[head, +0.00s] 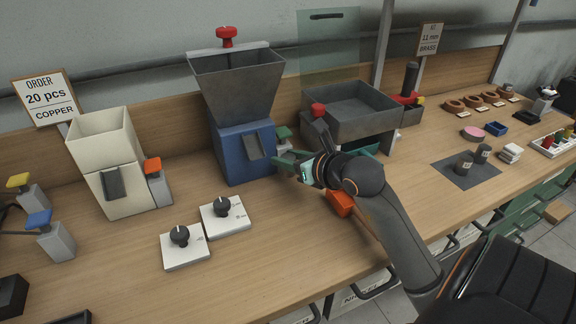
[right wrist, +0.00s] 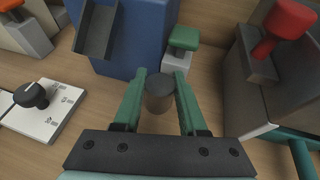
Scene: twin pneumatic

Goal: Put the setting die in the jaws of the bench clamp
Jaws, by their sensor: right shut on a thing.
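My right gripper (head: 288,162) is in front of the blue machine's right side. In the right wrist view its green fingers (right wrist: 160,88) are shut on a dark grey cylinder (right wrist: 160,93), which looks like the setting die. The cylinder is upright between the fingertips, over bare wood; its height above the bench cannot be told. In the head view the gripper and arm hide it. I cannot clearly pick out the bench clamp; an orange block (head: 341,203) on the bench is partly hidden by my right arm. My left gripper is not in view.
A green-topped grey block (right wrist: 183,45) stands just beyond the fingertips, beside the blue hopper machine (head: 240,150). A grey bin with a red knob (head: 318,109) is to the right.

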